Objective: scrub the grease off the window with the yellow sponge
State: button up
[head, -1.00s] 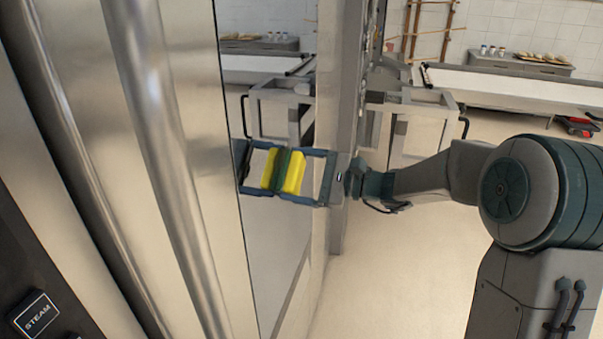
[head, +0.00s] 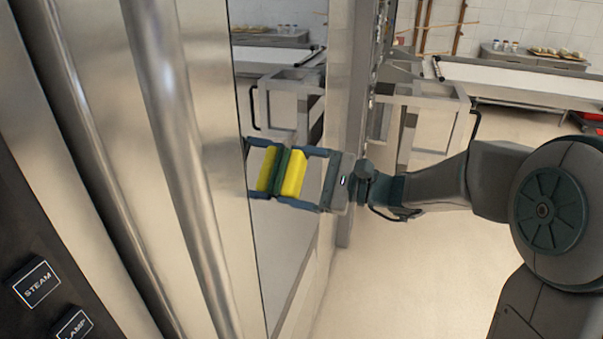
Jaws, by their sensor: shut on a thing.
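The yellow sponge (head: 293,174) is held in my gripper (head: 283,174), which is shut on it. Its dark green scrub side faces the window (head: 278,255), a mirror-like glass pane seen at a steep angle. A reflection of the sponge and the gripper fingers shows in the glass just to the left. The sponge and its reflection meet or nearly meet, so the scrub side is at or very close to the glass; I cannot tell firm contact. No grease can be made out on the visible glass.
A polished steel oven front with a long vertical bar (head: 185,150) fills the left. A dark panel with a STEAM button (head: 35,282) and a LAMP button (head: 75,325) is at lower left. A steel cart (head: 425,115) and a long bench (head: 520,80) stand behind. Open floor (head: 420,270) lies below my arm.

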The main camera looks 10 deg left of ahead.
aim_at(295, 142)
jog(key=shift+r+p, duration=1)
jog(key=shift+r, duration=0.5)
jog(key=shift+w+d+f+p, duration=0.1)
jog(key=shift+w+d+p, duration=0.3)
jog(key=shift+w, duration=1.85)
jog(key=shift+w+d+r+p, duration=0.1)
jog(key=shift+w+d+p, duration=0.3)
jog(key=shift+w, duration=1.9)
jog(key=shift+w+d+f+p, duration=0.15)
jog(key=shift+w+p, duration=0.4)
jog(key=shift+w, duration=1.7)
jog(key=shift+s+b, duration=0.35)
jog(key=shift+b, duration=0.05)
jog(key=shift+s+a+b, duration=0.2)
jog(key=shift+s+b, duration=0.15)
jog(key=shift+s, duration=0.35)
jog(key=shift+s+a+b, duration=0.15)
jog(key=shift+s+b, duration=0.15)
jog(key=shift+s, duration=0.35)
jog(key=shift+s+b, duration=0.45)
jog(key=shift+s, duration=0.4)
jog(key=shift+s+a+b, duration=0.2)
jog(key=shift+s+b, duration=0.3)
jog(key=shift+s, duration=0.9)
jog(key=shift+s+a+b, duration=0.25)
jog(key=shift+s+b, duration=0.2)
jog(key=shift+s, duration=1)
jog(key=shift+s+a+b, duration=0.2)
jog(key=shift+s+b, duration=0.3)
jog(key=shift+s, duration=0.9)
